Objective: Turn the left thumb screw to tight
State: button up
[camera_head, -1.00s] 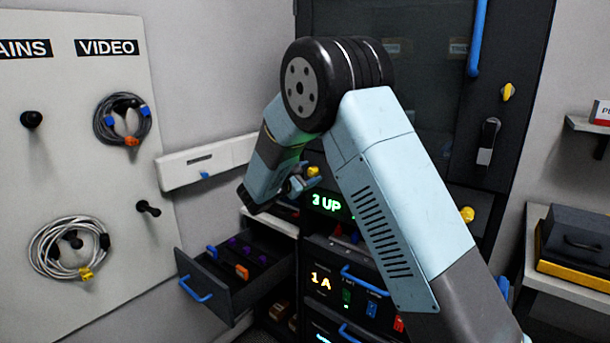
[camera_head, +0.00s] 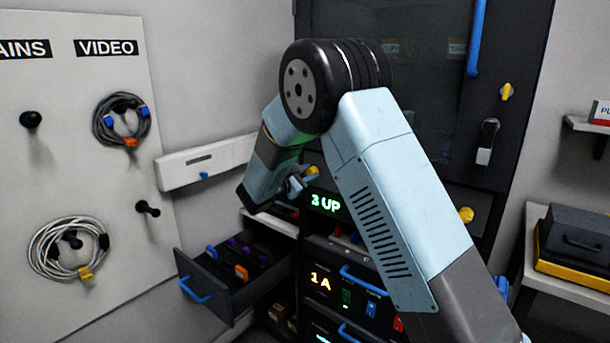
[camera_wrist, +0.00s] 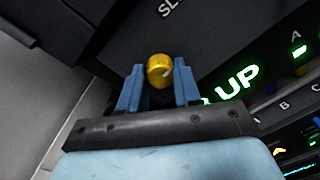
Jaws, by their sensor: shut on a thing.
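A yellow thumb screw (camera_wrist: 160,71) with a ribbed edge and a pale mark on its face sits on a dark panel in the wrist view. My gripper (camera_wrist: 159,78) is shut on it, with a blue finger on each side. In the head view my gripper (camera_head: 300,184) is at the left edge of the rack, and the yellow screw (camera_head: 313,172) shows just beyond it. Another yellow knob (camera_head: 466,215) is on the right, past my arm. The position of the screw's mark against any label cannot be read.
A green "3 UP" display (camera_head: 326,203) glows right of my gripper. An open drawer (camera_head: 215,300) with coloured plugs juts out below left. A white wall box (camera_head: 207,162) and a pegboard (camera_head: 60,170) with hung cables stand left.

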jog(key=shift+n, duration=0.4)
jog(key=n, duration=0.3)
jog(key=shift+r+n, duration=0.1)
jog(key=shift+n, duration=0.3)
jog(key=n, duration=0.5)
jog(key=shift+w+a+n+t, duration=0.1)
jog(key=shift+n+t, duration=0.2)
jog(key=n, duration=0.4)
jog(key=shift+n, duration=0.3)
jog(key=shift+a+n+t+y, duration=0.1)
jog(key=shift+n+t+y, duration=0.2)
jog(key=shift+n, duration=1.6)
jog(key=o, duration=1.1)
jog(key=shift+f, duration=0.2)
jog(key=shift+c, duration=0.2)
